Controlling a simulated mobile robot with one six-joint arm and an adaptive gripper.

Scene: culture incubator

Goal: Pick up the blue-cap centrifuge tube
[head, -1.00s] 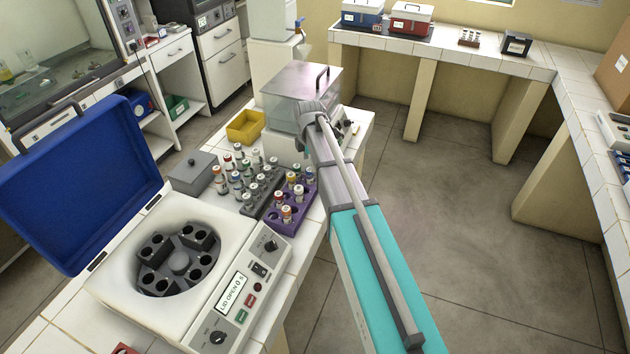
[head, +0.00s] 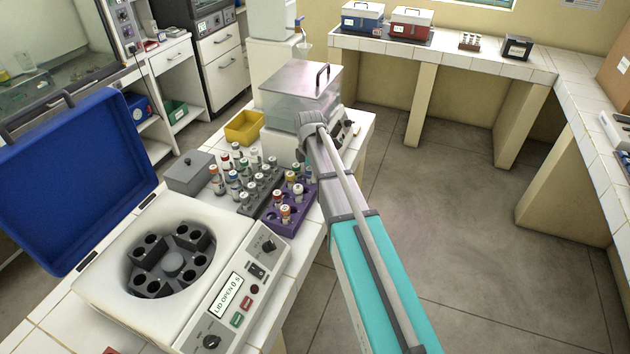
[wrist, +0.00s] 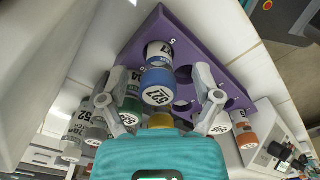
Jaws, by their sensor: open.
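The blue-cap centrifuge tube (wrist: 157,85) stands in the purple rack (wrist: 135,45) in the wrist view, with a white label reading 527. My gripper (wrist: 157,88) is open, with one finger on each side of this tube in the picture. I cannot tell whether the fingers touch it. A yellow-cap tube (wrist: 160,120), a green-cap tube (wrist: 130,106) and an orange-cap tube (wrist: 245,136) are close by.
A grey rack (head: 252,209) with several tubes stands left of the purple rack. The open centrifuge (head: 118,305) is in front, its blue lid (head: 75,180) raised. A grey box (head: 188,174), a yellow bin (head: 244,127) and a clear-walled bath (head: 300,85) stand behind.

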